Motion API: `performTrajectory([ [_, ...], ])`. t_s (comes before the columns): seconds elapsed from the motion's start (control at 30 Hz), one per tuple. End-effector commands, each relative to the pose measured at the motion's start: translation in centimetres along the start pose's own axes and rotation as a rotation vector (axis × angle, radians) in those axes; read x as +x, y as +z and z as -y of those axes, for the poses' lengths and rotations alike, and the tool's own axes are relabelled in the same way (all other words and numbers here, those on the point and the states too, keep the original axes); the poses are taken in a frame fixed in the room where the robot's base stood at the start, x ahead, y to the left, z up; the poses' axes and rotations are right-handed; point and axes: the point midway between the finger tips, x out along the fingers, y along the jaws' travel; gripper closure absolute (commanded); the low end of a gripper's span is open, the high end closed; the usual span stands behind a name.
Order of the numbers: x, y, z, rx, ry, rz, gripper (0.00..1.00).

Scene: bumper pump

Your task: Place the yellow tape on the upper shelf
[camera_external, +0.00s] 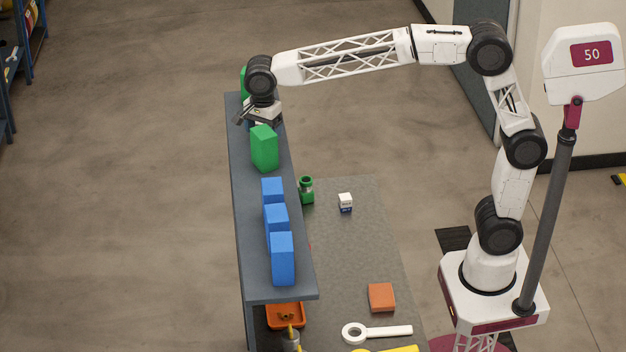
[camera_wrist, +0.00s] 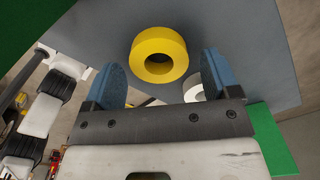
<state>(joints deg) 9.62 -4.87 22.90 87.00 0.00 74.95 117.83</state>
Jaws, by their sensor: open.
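The yellow tape (camera_wrist: 147,44) is a thick ring with its round hole showing in the wrist view. It appears to rest on the grey upper shelf (camera_wrist: 250,60), ahead of and between my blue fingertips. My gripper (camera_wrist: 162,72) is open, with a finger on either side and no visible grip on the tape. In the external view my gripper (camera_external: 258,121) is low over the far end of the upper shelf (camera_external: 245,190), between two green boxes. The tape is hidden in that view.
A nearer green box (camera_external: 264,149) and several blue boxes (camera_external: 276,223) line the shelf. A white ring (camera_wrist: 195,88) shows partly behind my right finger. The lower bench (camera_external: 350,260) holds a green bottle (camera_external: 306,190), small white box (camera_external: 345,202) and orange block (camera_external: 381,297).

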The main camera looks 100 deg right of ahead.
Motion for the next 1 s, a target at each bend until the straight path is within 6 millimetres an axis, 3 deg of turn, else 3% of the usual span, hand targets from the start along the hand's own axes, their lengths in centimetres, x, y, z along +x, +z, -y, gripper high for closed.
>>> performTrajectory([
  [0.7,-9.8,0.0,0.0,0.000,0.000,0.000,0.18],
  [1.0,-11.4,0.0,0.0,0.000,0.000,0.000,0.18],
])
